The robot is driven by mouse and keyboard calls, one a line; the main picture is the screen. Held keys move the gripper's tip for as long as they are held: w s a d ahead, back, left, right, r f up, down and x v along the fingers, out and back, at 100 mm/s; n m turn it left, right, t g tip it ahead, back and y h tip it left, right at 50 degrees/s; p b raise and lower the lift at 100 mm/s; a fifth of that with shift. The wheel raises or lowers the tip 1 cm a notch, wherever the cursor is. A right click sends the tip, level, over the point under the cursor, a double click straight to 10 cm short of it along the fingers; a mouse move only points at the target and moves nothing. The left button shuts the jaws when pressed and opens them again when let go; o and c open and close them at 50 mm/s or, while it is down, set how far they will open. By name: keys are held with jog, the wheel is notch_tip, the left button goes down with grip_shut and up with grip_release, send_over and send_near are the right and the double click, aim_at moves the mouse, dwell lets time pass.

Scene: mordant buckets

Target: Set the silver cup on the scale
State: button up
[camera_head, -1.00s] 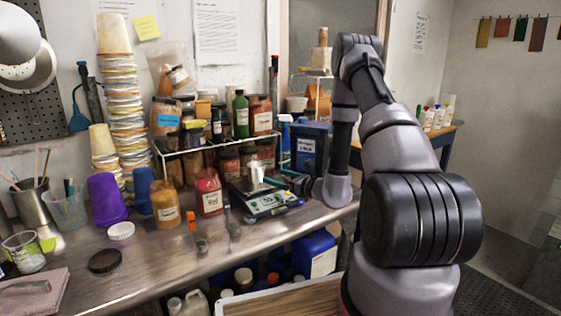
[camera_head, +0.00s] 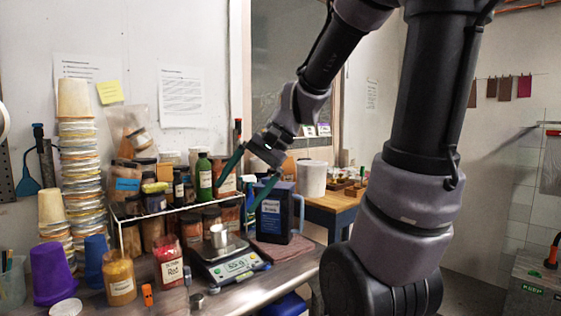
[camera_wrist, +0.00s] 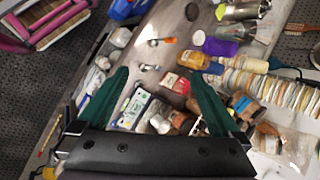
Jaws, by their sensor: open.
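The silver cup (camera_head: 219,236) stands upright on the pan of the scale (camera_head: 238,268), toward the rear left of the scale as seen in the head view. The scale has a white and green front with a lit display. In the wrist view the scale (camera_wrist: 131,110) lies between my fingers, and the silver cup (camera_wrist: 160,123) shows beside its panel. My gripper (camera_head: 236,197) has two green fingers spread apart and empty. It is above and behind the cup, clear of it. The wrist view shows the open gripper (camera_wrist: 157,73) from behind.
A wire rack (camera_head: 150,211) with several jars stands behind the scale. A red jar (camera_head: 169,262) and a yellow jar (camera_head: 120,279) stand left of it. A dark blue jug (camera_head: 275,214) stands close behind right. Stacked tubs (camera_head: 77,150) rise at the left.

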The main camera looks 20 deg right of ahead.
jog(key=s+d+r+n+t+h, duration=0.2)
jog(key=s+d+r+t+h, duration=0.2)
jog(key=d+r+t, duration=0.1)
jog(key=d+r, duration=0.1)
jog(key=d, duration=0.1)
jog(key=shift+s+d+r+n+h, duration=0.2)
jog(key=shift+d+n+h, duration=0.1)
jog(key=shift+n+h, duration=0.1)
dwell(1.7)
